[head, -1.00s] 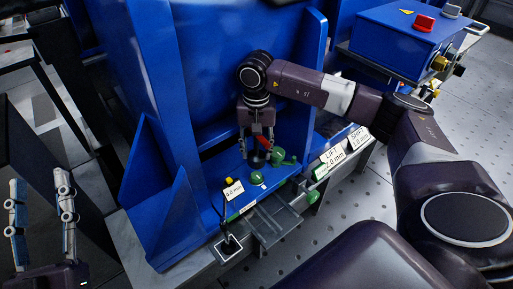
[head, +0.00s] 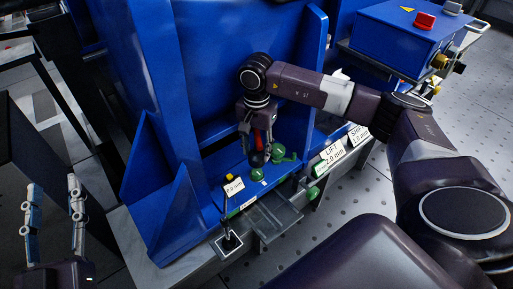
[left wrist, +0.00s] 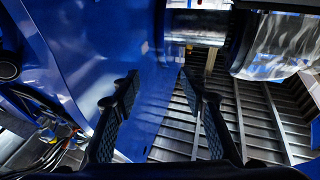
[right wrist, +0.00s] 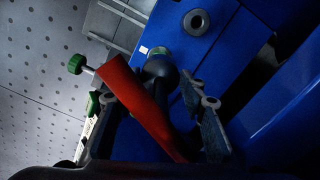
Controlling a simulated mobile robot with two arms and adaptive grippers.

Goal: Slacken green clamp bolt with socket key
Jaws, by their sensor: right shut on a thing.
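My right gripper (head: 257,138) is shut on the red handle of the socket key (right wrist: 138,95). The key's dark socket end (right wrist: 160,70) points down at the blue motor foot, beside green parts. A green bolt head (head: 257,175) shows just in front of the key in the head view, and a green clamp (head: 284,154) lies behind to the right. In the right wrist view a bit of green (right wrist: 158,50) shows beside the socket; whether the socket sits on a bolt is hidden. My left gripper (head: 52,212) is open and empty, far left; its fingers stand apart in the left wrist view (left wrist: 165,90).
LIFT (head: 332,154) and SHIFT labels are at the right, above a green side screw (head: 313,193). A blue control box (head: 405,40) stands back right. A tall blue upright is left of the key.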

